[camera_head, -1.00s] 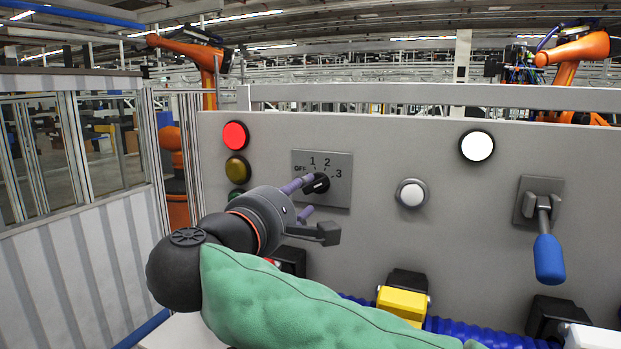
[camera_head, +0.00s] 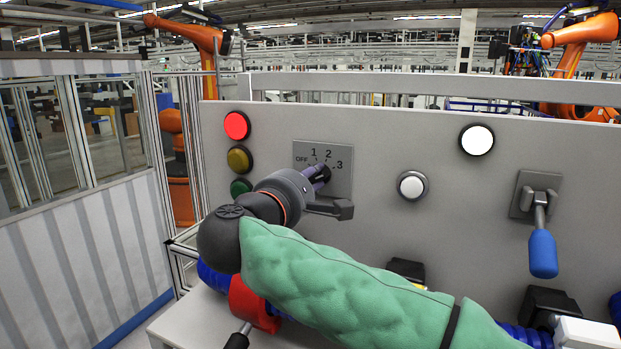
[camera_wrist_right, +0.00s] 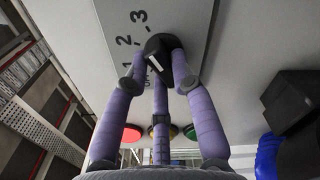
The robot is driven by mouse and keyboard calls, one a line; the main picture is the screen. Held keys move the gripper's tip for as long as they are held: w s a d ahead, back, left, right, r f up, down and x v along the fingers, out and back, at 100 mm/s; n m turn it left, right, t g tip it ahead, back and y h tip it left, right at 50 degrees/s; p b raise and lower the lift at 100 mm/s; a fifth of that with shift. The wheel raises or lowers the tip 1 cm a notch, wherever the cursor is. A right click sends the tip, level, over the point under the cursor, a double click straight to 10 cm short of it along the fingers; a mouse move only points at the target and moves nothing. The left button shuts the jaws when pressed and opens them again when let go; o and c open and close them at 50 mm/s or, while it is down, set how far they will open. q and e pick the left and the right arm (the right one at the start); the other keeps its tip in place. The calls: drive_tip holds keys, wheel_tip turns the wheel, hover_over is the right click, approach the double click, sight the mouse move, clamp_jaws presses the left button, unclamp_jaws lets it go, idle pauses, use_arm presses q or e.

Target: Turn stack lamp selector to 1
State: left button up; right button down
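The stack lamp selector has a grey plate (camera_head: 340,160) marked OFF, 1, 2 and 3 and a black knob (camera_wrist_right: 163,48). In the head view my right gripper (camera_head: 318,178) covers most of the knob. In the right wrist view its purple fingers (camera_wrist_right: 155,62) close in on both sides of the knob, with a third finger below. A white mark shows on the knob's lower left; I cannot tell which number it points at. The red lamp (camera_head: 236,126) looks bright; the yellow lamp (camera_head: 239,159) and green lamp (camera_head: 241,188) look dim. My left gripper is not in view.
A white round lamp (camera_head: 477,140), a white push button (camera_head: 411,186) and a blue-handled lever (camera_head: 543,253) are on the panel to the right. A red part (camera_head: 252,304) and blue ribbed hose lie below my arm. A fence (camera_head: 80,255) stands at the left.

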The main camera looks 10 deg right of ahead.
drive_tip(key=n+b, duration=0.2)
drive_tip(key=b, duration=0.1)
drive_tip(key=shift+f+n, duration=0.2)
drive_tip(key=shift+n, duration=0.2)
drive_tip(key=shift+n+b, duration=0.5)
drive_tip(key=shift+n, duration=0.4)
drive_tip(key=n+b, duration=0.1)
drive_tip(key=n, duration=0.1)
drive_tip(key=shift+n, duration=0.4)
drive_tip(key=n, duration=0.3)
drive_tip(key=shift+n, duration=0.3)
drive_tip(key=n, duration=0.4)
drive_tip(key=shift+n, duration=0.3)
drive_tip(key=c, duration=1)
unclamp_jaws()
drive_tip(key=shift+w+f, duration=0.1)
drive_tip(key=shift+c, duration=0.2)
